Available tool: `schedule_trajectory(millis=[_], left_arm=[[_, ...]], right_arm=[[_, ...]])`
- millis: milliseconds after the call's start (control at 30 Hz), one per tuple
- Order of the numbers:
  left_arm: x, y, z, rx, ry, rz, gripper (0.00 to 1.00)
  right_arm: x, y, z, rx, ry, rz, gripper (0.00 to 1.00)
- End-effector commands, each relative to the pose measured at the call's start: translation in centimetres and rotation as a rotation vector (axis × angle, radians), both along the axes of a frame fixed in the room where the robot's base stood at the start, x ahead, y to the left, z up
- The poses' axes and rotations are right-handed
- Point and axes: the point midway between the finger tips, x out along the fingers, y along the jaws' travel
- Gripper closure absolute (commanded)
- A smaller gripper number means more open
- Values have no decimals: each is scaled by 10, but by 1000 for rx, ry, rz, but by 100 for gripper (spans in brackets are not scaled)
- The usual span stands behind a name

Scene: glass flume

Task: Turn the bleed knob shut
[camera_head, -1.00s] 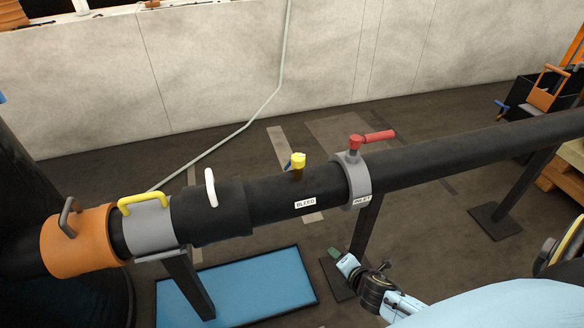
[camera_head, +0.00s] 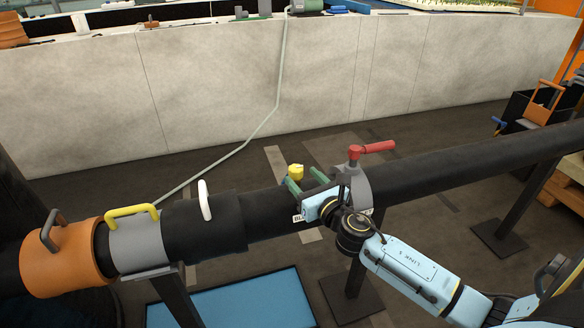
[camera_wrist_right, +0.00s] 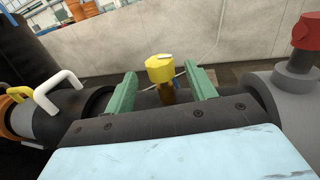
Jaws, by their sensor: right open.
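The yellow bleed knob (camera_head: 295,171) stands on a short brass stem on top of the black pipe (camera_head: 265,210). A white label below it is partly covered by my right gripper. My right gripper (camera_head: 305,179) is open, with green fingers reaching toward the knob from the front right. In the right wrist view the knob (camera_wrist_right: 160,68) shows beyond and between the two spread green fingers (camera_wrist_right: 163,92), touching neither as far as I can see. A pale mark runs across the knob's top. My left gripper is not in view.
A red-handled inlet valve (camera_head: 355,153) on a grey collar stands just right of my right gripper. White (camera_head: 205,200), yellow (camera_head: 132,211) and brown handles rise along the pipe at left. A blue tray (camera_head: 240,302) lies on the floor below.

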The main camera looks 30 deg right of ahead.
Motion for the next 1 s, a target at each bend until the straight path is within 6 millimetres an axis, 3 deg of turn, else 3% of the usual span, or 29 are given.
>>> schedule_trajectory(millis=[100, 333, 800, 1000], left_arm=[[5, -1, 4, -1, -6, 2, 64], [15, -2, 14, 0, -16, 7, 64], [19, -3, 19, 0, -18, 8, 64], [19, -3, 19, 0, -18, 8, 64]], right_arm=[[23, -1, 0, 2, -2, -1, 44], [53, -2, -1, 4, 0, 0, 44], [64, -2, -1, 3, 1, 0, 44], [64, -2, -1, 3, 1, 0, 71]])
